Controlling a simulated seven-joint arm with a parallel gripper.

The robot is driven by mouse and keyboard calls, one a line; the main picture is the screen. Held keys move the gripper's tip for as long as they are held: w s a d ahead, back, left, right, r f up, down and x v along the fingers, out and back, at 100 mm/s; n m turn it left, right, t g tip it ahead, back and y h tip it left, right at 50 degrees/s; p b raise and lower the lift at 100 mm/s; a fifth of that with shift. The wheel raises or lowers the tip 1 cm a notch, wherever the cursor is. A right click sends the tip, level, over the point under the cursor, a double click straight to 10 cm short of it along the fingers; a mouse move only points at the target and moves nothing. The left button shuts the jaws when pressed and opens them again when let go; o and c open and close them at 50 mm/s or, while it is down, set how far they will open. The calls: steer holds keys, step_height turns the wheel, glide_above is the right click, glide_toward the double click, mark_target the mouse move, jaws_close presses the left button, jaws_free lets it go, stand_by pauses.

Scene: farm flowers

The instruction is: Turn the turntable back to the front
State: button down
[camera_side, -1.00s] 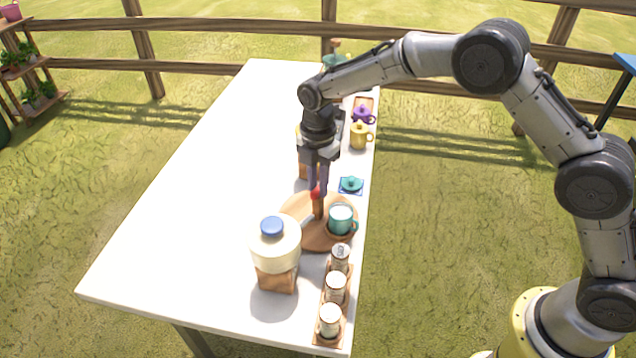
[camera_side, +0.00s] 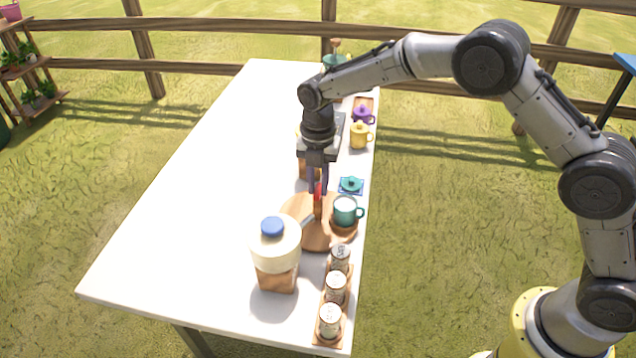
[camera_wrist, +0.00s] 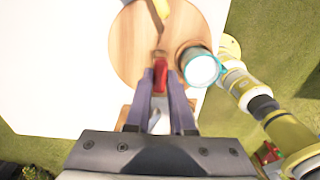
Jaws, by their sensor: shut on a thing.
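The turntable (camera_side: 302,212) is a round wooden disc near the table's right side. It also shows in the wrist view (camera_wrist: 130,45). A wooden peg with a red top (camera_wrist: 160,74) stands on it. My gripper (camera_side: 318,190) points down from above, its two fingers closed on the red top. A teal mug (camera_side: 345,212) stands upright on a round brown seat at the turntable's right edge, its handle to the right. In the wrist view the mug (camera_wrist: 202,68) is right of the peg. The fingers hide part of the peg.
A wooden rack (camera_side: 320,336) of several cans lies at front right. Behind are a teal lid (camera_side: 351,184), a yellow pot (camera_side: 360,136) and a purple pot (camera_side: 363,114). The table's left is clear.

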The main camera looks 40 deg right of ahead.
steer(key=shift+a+r, duration=0.1)
steer(key=shift+r, duration=0.1)
stand_by(0.3)
steer(key=c, duration=1.1)
jaws_free()
steer(key=o, duration=0.3)
steer(key=shift+f, duration=0.1)
step_height(320, 180, up, 14)
steer(key=shift+f, duration=0.1)
